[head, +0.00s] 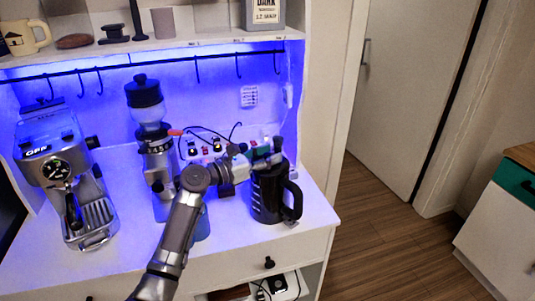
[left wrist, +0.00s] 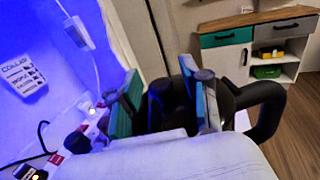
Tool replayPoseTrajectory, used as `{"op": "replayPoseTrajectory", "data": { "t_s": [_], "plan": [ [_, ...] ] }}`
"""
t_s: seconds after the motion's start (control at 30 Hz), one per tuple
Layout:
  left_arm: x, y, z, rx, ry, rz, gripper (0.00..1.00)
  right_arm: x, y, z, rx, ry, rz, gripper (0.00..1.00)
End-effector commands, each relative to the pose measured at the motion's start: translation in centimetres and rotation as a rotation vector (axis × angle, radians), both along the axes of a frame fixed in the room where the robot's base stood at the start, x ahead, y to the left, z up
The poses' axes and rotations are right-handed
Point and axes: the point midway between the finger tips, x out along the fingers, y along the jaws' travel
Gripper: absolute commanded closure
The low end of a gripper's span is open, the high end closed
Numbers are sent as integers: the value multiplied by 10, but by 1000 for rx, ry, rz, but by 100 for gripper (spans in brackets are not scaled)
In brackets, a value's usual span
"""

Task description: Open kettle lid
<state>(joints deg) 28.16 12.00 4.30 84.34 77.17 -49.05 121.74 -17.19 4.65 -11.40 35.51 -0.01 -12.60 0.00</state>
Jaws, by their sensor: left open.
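The black kettle (head: 268,202) stands upright on the right part of the cabinet counter, its handle (head: 294,200) facing right. In the left wrist view, the kettle's dark handle (left wrist: 268,106) curves out to the right. My left gripper (head: 264,153) is at the kettle's top, with its arm coming in from the left. In the left wrist view my left gripper (left wrist: 168,92) is open, with a teal-padded finger on each side of a dark part at the kettle's top. I cannot tell whether the fingers touch it. The gripper hides much of the lid. My right gripper is not in view.
A coffee grinder (head: 152,140) and an espresso machine (head: 62,165) stand left of the kettle. A power strip with cables (head: 203,148) lies behind my arm. A shelf (head: 150,46) with a mug and other items runs above. Open floor (head: 385,235) lies to the right.

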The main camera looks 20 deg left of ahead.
Motion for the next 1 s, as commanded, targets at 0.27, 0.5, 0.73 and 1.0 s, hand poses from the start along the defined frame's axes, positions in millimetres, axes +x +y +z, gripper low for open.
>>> {"op": "replayPoseTrajectory", "data": {
  "t_s": [0.27, 0.5, 0.73, 1.0],
  "plan": [
    [0, 0, 0, 0, 0, 0, 78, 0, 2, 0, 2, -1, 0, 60],
    [0, 1, 0, 0, 0, 0, 100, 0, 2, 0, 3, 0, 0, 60],
    [0, 1, 0, 2, -1, 1, 100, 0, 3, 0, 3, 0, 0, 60],
    [-1, -1, 6, 53, -35, 1, 100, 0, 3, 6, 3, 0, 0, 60]
  ]
}}
